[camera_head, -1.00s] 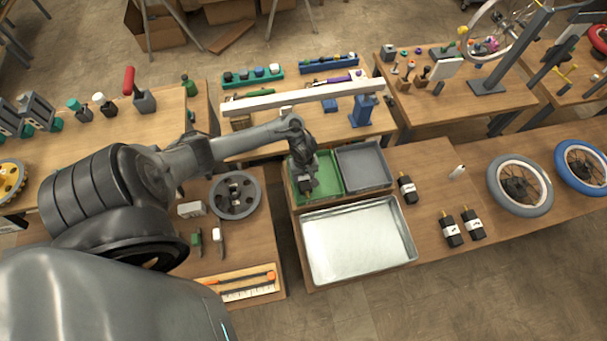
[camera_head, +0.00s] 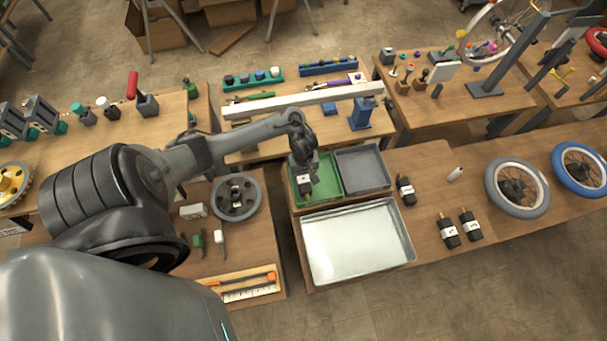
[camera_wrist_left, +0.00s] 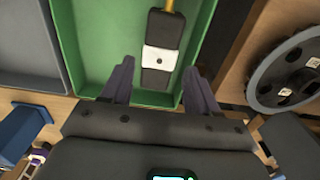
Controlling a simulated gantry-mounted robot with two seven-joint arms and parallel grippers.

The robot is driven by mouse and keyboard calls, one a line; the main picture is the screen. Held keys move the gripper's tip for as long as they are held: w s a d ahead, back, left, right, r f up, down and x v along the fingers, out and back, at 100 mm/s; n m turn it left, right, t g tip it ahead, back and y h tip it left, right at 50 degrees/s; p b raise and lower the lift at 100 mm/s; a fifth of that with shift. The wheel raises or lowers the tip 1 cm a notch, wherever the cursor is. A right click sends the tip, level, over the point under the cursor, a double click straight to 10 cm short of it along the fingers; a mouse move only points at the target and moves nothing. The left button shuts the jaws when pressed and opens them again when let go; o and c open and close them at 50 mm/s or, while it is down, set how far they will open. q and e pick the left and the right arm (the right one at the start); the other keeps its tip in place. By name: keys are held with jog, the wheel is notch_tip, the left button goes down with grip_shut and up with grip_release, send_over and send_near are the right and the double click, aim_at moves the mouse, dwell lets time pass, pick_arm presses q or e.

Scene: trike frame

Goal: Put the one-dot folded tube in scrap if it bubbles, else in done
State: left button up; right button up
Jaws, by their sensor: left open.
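The one-dot folded tube (camera_wrist_left: 160,60) is black with a white band bearing a single dot and a yellowish end. In the left wrist view it lies in the green tray (camera_wrist_left: 92,50). In the head view its white band (camera_head: 306,186) shows below my left gripper (camera_head: 303,170). My left gripper is open over the green tray (camera_head: 327,172), its fingers (camera_wrist_left: 158,85) apart on either side of the tube's near end. A grey tray (camera_head: 363,168) adjoins the green one. A wide metal tray (camera_head: 357,241) sits in front of both. My right gripper is not in view.
A grey disc (camera_head: 236,196) lies on the left bench. A white beam (camera_head: 300,99) runs behind.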

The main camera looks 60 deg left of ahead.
aim_at(304, 179)
pick_arm(q)
notch_tip(304, 179, up, 6)
jog(key=p, duration=0.2)
jog(key=d+r+m+t+p, duration=0.1)
jog(key=d+r+m+t, duration=0.1)
jog(key=d+m, duration=0.45)
jog(key=d+r+m+t, duration=0.2)
jog(key=d+m, duration=0.2)
jog(key=d, duration=0.6)
jog(key=s+d+r+m, duration=0.5)
jog(key=s+r, duration=0.4)
jog(key=r, duration=0.3)
jog(key=shift+s+m, duration=0.25)
jog(key=shift+m, duration=0.6)
jog(key=shift+r, duration=0.1)
notch_tip(304, 179, up, 6)
jog(key=p, duration=0.6)
jog(key=shift+r+p, duration=0.25)
jog(key=shift+p, duration=0.15)
